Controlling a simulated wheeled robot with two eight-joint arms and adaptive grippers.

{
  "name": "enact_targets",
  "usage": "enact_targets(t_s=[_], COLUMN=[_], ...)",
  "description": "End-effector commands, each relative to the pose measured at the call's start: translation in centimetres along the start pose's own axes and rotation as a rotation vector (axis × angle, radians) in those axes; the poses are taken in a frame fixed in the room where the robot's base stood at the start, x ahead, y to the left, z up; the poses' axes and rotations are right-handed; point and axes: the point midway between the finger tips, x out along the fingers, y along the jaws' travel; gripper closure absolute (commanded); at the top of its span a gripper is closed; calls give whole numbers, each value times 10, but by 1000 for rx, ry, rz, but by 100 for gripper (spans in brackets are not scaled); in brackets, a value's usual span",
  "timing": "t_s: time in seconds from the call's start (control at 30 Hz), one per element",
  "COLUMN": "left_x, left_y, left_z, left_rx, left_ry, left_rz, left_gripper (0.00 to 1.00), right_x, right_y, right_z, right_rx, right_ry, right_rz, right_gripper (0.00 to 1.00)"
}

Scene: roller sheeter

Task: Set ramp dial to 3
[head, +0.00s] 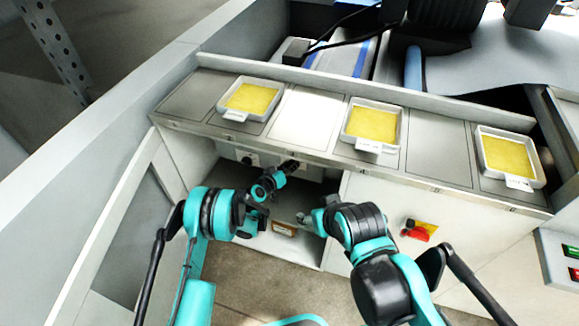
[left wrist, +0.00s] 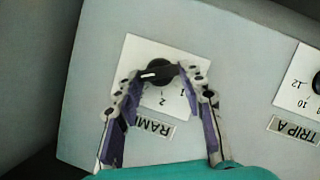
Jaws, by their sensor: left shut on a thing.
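The ramp dial (left wrist: 157,73) is a black knob on a white plate in the left wrist view. A white mark on it points left in that view. The digits 1 and 2 show below it, and the plate's left part is hidden behind a finger. The RAMP label (left wrist: 152,127) appears upside down. My left gripper (left wrist: 160,77) has a finger on each side of the knob and is shut on it. In the head view my left gripper (head: 290,167) is at the front panel, covering the dial. My right gripper (head: 307,218) hangs lower, apart from the panel; its fingers are unclear.
The TRIP A dial (left wrist: 317,82) is beside the ramp plate; it shows as a black knob (head: 247,160) in the head view. Trays with yellow sheets (head: 252,99) stand on the counter above.

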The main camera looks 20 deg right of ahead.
Motion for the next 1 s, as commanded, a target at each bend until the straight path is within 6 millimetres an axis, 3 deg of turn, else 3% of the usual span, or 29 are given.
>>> enact_targets(t_s=[0.6,1.0], left_x=[1,1], left_y=[-6,-8], left_z=[1,2], left_rx=[-449,-592], left_ry=[0,1], left_rz=[186,244], left_gripper=[90,90], right_x=[0,0], right_y=[0,0], right_z=[0,0], right_rx=[0,0], right_ry=[0,0], right_rz=[0,0], right_gripper=[40,40])
